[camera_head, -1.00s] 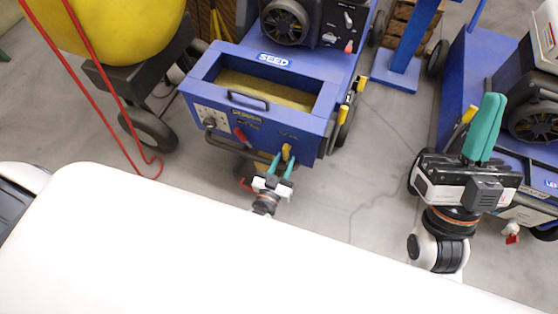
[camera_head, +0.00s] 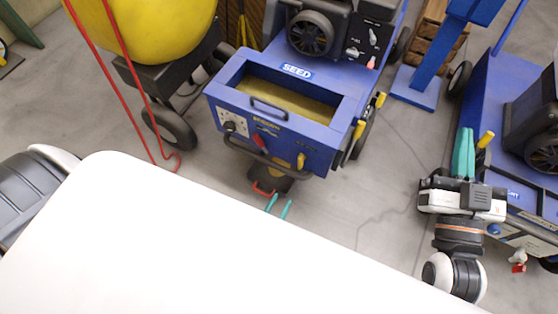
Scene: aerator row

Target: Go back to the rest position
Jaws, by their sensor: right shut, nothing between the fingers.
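My left gripper (camera_head: 282,199) shows only as two teal fingertips with a gap between them. It is open and empty, just in front of the blue SEED machine (camera_head: 230,99) and apart from its yellow lever (camera_head: 301,161).
A blue post on a base plate (camera_head: 417,93) and a wooden pallet (camera_head: 430,35) are behind. Grey floor (camera_head: 375,190) is clear between the machines.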

